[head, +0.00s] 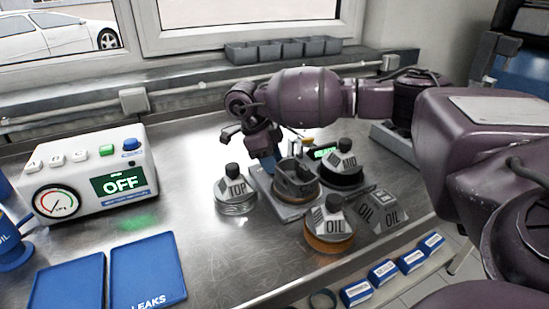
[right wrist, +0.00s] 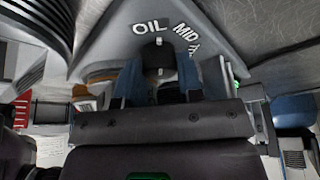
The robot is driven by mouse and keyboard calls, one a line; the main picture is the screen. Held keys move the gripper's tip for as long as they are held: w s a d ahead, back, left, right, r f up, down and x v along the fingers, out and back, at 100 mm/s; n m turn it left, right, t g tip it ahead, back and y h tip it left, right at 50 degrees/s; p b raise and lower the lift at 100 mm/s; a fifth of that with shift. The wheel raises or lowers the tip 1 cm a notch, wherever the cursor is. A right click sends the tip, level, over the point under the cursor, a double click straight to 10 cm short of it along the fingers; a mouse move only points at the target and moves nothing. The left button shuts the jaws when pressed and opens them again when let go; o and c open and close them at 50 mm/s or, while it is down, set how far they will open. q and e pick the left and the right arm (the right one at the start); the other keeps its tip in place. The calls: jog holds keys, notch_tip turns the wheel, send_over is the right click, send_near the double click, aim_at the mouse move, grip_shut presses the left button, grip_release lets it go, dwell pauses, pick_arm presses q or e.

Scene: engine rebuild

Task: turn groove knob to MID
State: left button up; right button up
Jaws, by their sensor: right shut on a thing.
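The groove knob (right wrist: 157,58) is a small black knob in the right wrist view, below a grey sloped panel (right wrist: 120,38) with the white words OIL and MID and a partly cut-off third word. The blue fingers of my right gripper (right wrist: 158,78) stand on both sides of the knob and are shut on it. The knob's pointed setting cannot be read. In the head view my right gripper (head: 268,160) reaches down at the grey fixture (head: 287,208) on the bench, and the knob is hidden there. My left gripper is not in view.
Ring stations labelled TOP (head: 237,188), MID (head: 347,162) and OIL (head: 333,222) stand close around the fixture. A white tester (head: 90,170) reading OFF and blue trays (head: 148,268) are at the left. Bare bench lies between.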

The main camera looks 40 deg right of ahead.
jog(key=shift+r+m+y+p, duration=0.3)
jog(key=shift+m+p, duration=0.15)
jog(key=shift+m, duration=0.45)
jog(key=shift+m+g+y+p, duration=0.3)
jog(key=shift+m+p, duration=0.2)
jog(key=shift+m, duration=0.4)
jog(key=shift+f+m+y+p, duration=0.1)
jog(key=shift+m+y+p, duration=0.45)
jog(key=shift+m, duration=0.65)
jog(key=shift+w+f+m+y+p, duration=0.1)
jog(key=shift+m+y+p, duration=0.3)
jog(key=shift+m, duration=0.8)
